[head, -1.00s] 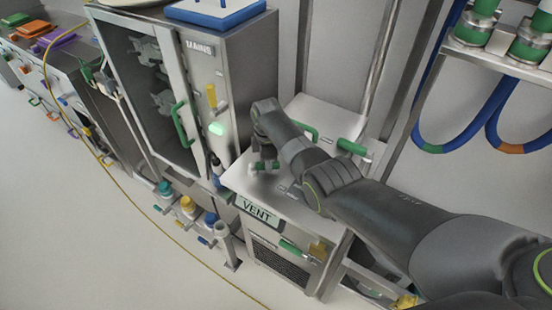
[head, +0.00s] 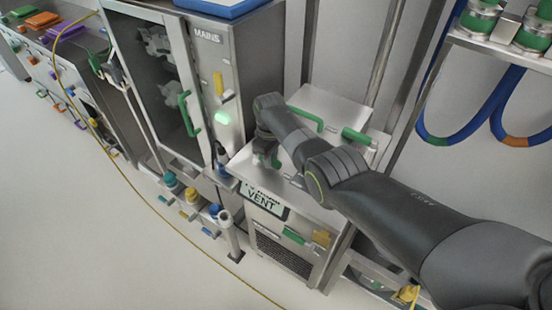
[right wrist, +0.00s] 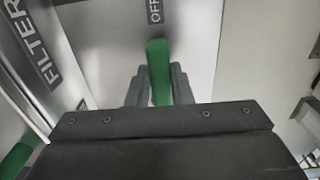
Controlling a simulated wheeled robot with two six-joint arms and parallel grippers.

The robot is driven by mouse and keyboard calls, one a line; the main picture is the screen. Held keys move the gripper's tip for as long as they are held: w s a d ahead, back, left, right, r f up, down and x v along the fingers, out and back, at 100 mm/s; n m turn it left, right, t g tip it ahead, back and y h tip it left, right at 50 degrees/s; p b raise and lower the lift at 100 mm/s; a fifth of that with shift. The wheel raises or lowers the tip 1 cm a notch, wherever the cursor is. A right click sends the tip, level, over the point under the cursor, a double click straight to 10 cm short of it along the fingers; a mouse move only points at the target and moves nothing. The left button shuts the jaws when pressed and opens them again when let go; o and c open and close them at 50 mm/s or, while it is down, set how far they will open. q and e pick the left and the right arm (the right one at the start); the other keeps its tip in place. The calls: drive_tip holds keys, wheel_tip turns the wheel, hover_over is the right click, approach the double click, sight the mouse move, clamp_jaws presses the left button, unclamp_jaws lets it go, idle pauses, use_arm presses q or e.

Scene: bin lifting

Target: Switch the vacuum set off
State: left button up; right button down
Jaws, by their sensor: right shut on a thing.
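The vacuum set appears to be the low steel unit with a VENT label (head: 262,200) in the head view. My right gripper (head: 268,152) is over its top, fingers pointing down. In the right wrist view my right gripper (right wrist: 159,92) is shut on a green lever (right wrist: 159,60), one finger on each side. The lever's far end points towards an OFF label (right wrist: 154,11) on the steel panel. In the head view my wrist hides much of the lever. My left gripper is not in view.
A steel cabinet (head: 262,75) marked MAINS, with a lit green lamp (head: 222,117) and a yellow lever (head: 218,84), stands left of the unit. Behind my gripper are green handles (head: 305,118). A FILTER label (right wrist: 31,45) shows in the wrist view.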

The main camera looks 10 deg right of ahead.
idle(0.4)
drive_tip(key=c, duration=1.3)
unclamp_jaws()
drive_tip(key=shift+r, duration=0.5)
wheel_tip(320, 180, up, 5)
drive_tip(key=shift+r+p, duration=0.1)
drive_tip(key=shift+p, duration=0.6)
wheel_tip(320, 180, up, 11)
drive_tip(key=shift+r+b, duration=0.15)
drive_tip(key=shift+b, duration=0.8)
